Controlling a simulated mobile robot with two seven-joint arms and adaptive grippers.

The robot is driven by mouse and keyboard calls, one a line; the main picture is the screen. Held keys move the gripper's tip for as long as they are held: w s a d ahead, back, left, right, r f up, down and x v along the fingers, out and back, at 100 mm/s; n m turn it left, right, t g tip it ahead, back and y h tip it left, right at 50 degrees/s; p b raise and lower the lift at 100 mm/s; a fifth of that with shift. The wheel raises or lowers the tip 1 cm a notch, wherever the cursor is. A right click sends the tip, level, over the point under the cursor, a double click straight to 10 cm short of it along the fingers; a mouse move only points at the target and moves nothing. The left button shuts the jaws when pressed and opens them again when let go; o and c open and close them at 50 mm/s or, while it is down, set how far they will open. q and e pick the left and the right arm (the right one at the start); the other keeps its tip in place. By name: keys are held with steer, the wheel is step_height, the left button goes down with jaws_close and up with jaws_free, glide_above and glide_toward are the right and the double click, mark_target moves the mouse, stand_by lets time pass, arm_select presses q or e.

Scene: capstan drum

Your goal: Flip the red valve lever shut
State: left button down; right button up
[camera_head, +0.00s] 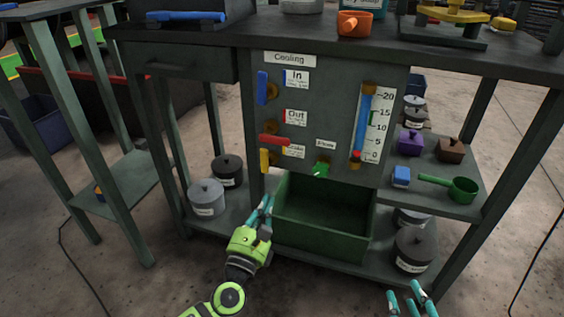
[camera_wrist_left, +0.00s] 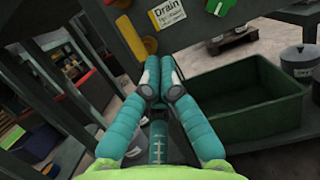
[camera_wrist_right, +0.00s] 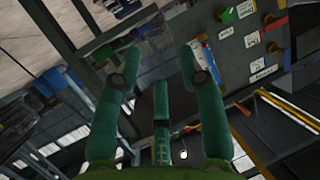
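The red valve lever (camera_head: 274,140) lies horizontal on the dark panel (camera_head: 325,105) below "Cooling", beside the "Out" label (camera_head: 295,117). The blue lever (camera_head: 262,87) above and the yellow lever (camera_head: 264,160) below stand vertical. My left gripper (camera_head: 267,203) is below these levers, in front of the green bin's left end, apart from the red lever. In the left wrist view (camera_wrist_left: 160,70) its fingertips are together with nothing between them. The yellow lever also shows there (camera_wrist_left: 130,38). My right gripper (camera_head: 408,296) is low at the right, open and empty; its spread fingers show in the right wrist view (camera_wrist_right: 160,52).
A green bin (camera_head: 325,235) stands under the panel, below a green spout (camera_head: 321,170). A thermometer gauge (camera_head: 371,125) is at the panel's right. Pots and a green saucepan (camera_head: 462,190) sit on the right shelves; a grey pot (camera_head: 206,197) stands left of the bin.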

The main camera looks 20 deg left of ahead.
mark_target(276, 137)
arm_select(q)
steer(key=w+r+p, duration=0.2)
steer(key=w+r, duration=0.4)
steer(key=w, duration=0.3)
steer(key=shift+w+d+r, duration=0.15)
steer(key=shift+w, duration=0.2)
arm_select(e)
steer(key=s+d+f+g+h, duration=0.1)
steer(key=s+d+f+g, duration=0.1)
steer(key=s+f+g, duration=0.1)
steer(key=s+d+f+m+g+h, duration=0.1)
steer(key=s+d+f+g, duration=0.1)
steer(key=f, duration=0.4)
steer(key=shift+s+d+f+g, duration=0.3)
steer(key=shift+s+g, duration=0.6)
steer(key=shift+s, duration=0.25)
steer(key=shift+s, duration=0.1)
